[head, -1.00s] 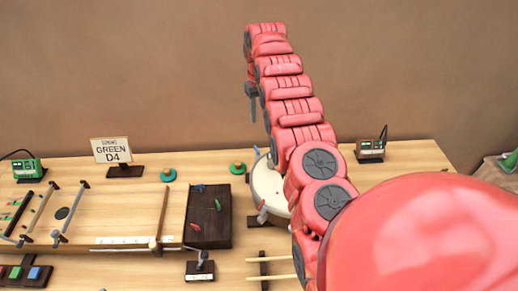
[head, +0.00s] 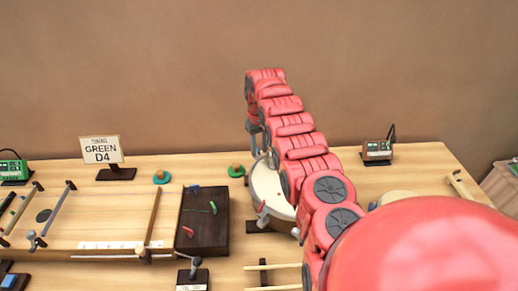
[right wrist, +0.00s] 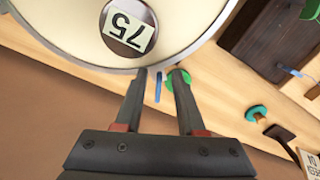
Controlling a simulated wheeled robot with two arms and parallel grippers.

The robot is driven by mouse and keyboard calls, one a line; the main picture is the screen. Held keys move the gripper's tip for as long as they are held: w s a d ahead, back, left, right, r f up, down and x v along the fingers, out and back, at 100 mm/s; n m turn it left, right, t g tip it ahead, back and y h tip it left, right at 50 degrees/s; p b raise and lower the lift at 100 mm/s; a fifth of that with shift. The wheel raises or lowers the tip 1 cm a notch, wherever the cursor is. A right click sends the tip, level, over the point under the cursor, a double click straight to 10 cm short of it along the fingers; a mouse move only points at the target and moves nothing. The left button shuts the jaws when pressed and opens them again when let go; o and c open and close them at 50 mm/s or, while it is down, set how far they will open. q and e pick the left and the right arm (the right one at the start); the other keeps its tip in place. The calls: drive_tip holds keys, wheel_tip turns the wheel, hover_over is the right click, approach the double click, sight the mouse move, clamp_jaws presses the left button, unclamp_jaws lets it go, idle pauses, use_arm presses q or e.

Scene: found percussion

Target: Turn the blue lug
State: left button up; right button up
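The blue lug (right wrist: 158,88) shows in the right wrist view as a slim upright blue bar just outside the rim of a round, pale drum (right wrist: 70,25). My right gripper (right wrist: 159,76) is open, with a fingertip on each side of the lug and a gap on both sides. In the head view the right gripper (head: 254,140) points down at the back left of the drum (head: 268,185), which my red arm partly hides. My left gripper is not in view.
A dark block (head: 205,235) with blue, green and red pegs stands left of the drum. Green discs (head: 236,171) lie behind it. A stringed wooden board (head: 110,215) fills the left. A sign reading GREEN D4 (head: 101,150) and a small meter (head: 377,151) stand at the back.

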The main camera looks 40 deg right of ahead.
drive_tip(key=shift+f, duration=0.25)
clamp_jaws()
drive_tip(key=shift+r+m, duration=0.1)
drive_tip(key=shift+m, duration=0.2)
drive_tip(key=shift+w+m, duration=0.1)
drive_tip(key=shift+m, duration=0.2)
drive_tip(key=m, duration=0.2)
drive_tip(key=m+b, duration=0.1)
drive_tip(key=m, duration=0.1)
drive_tip(key=a+m+b, duration=0.1)
drive_tip(key=m, duration=0.2)
drive_tip(key=shift+w, duration=0.25)
drive_tip(key=shift+w+a+m, duration=0.1)
drive_tip(key=shift+w+m, duration=0.05)
drive_tip(key=shift+m, duration=0.45)
